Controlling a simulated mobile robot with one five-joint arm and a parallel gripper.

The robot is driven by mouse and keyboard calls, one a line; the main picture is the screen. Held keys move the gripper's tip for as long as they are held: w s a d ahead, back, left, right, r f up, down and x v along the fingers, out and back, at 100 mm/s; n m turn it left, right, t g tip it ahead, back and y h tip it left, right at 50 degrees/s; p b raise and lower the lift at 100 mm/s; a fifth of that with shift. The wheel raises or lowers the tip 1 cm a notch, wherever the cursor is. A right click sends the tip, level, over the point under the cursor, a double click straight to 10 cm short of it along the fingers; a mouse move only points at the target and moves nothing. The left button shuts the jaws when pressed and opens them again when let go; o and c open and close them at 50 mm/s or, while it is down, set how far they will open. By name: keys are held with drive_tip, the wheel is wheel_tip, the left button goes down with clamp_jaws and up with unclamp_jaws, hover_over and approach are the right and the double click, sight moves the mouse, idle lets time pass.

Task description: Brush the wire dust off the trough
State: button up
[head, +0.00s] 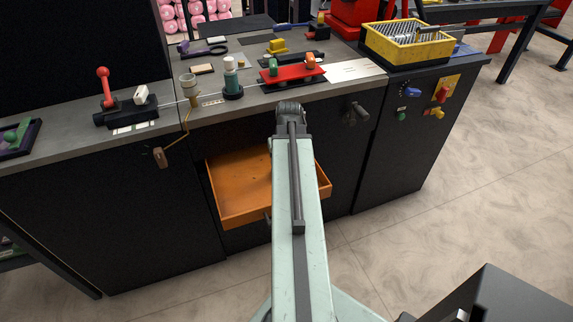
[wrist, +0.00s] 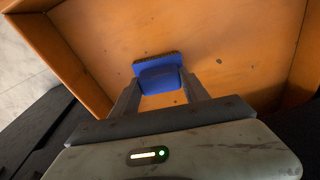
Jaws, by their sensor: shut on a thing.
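A blue brush (wrist: 158,76) with a dark bristle edge is held between the two fingers of my gripper (wrist: 163,90) in the wrist view. My gripper is shut on it, over the open orange drawer (head: 238,184). The drawer's floor also shows in the wrist view (wrist: 215,35), with a few small dark specks. I cannot tell whether the brush touches the floor. In the head view my arm hides the gripper and brush. I cannot tell for sure which thing is the trough; a long red holder (head: 292,75) lies on the bench.
A yellow basket (head: 408,45) is at the right. The drawer's walls surround the brush.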

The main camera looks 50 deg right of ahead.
drive_tip(key=shift+w+a, duration=0.45)
drive_tip(key=shift+a, duration=0.3)
drive_tip(key=shift+w+a, duration=0.45)
drive_tip(key=shift+a, duration=0.3)
drive_tip(key=shift+d, duration=0.15)
drive_tip(key=shift+s+d+r, duration=0.1)
drive_tip(key=shift+s+d, duration=0.35)
drive_tip(key=shift+d, duration=0.2)
drive_tip(key=shift+s+d+f, duration=0.1)
drive_tip(key=shift+s+d, duration=0.35)
drive_tip(key=shift+d, duration=0.25)
drive_tip(key=shift+s+d+f, duration=0.1)
drive_tip(key=shift+s+d, duration=0.35)
drive_tip(key=shift+d, duration=0.25)
drive_tip(key=shift+s+d, duration=0.5)
drive_tip(key=shift+d, duration=0.3)
drive_tip(key=shift+a, duration=0.1)
